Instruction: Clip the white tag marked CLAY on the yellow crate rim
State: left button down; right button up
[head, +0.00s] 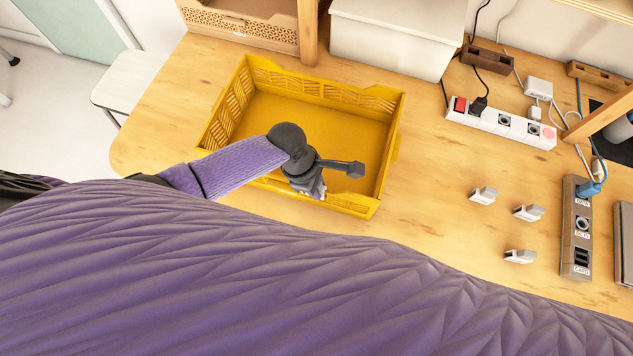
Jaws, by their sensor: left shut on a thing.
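The yellow crate (372,102) sits on the wooden table, open and apparently empty where I can see inside. My left gripper (316,190) is over the near side of the crate, by its front rim, pointing down. It is shut on a small white thing that shows only as a sliver at the fingertips, probably a tag; no marking can be read. Whether it touches the rim cannot be told. Three white tags stand on the table to the right: an upper one (483,196), a middle one (528,212) and a lower one (520,257). Their lettering is not readable.
A white power strip (500,124) with plugs and cables lies at the back right. A grey socket panel (577,228) is at the right. A white bin (392,38) and a tan crate (240,22) stand behind. Table between crate and tags is clear.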

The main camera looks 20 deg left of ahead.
dwell(0.3)
pick_arm(q)
jog(key=shift+f, duration=0.2)
dwell(0.4)
jog(key=shift+c, duration=2.2)
grip_release()
jog(key=p+v, duration=0.4)
jog(key=v, duration=0.5)
jog(key=shift+a+r, duration=0.15)
jog(key=shift+r, duration=0.35)
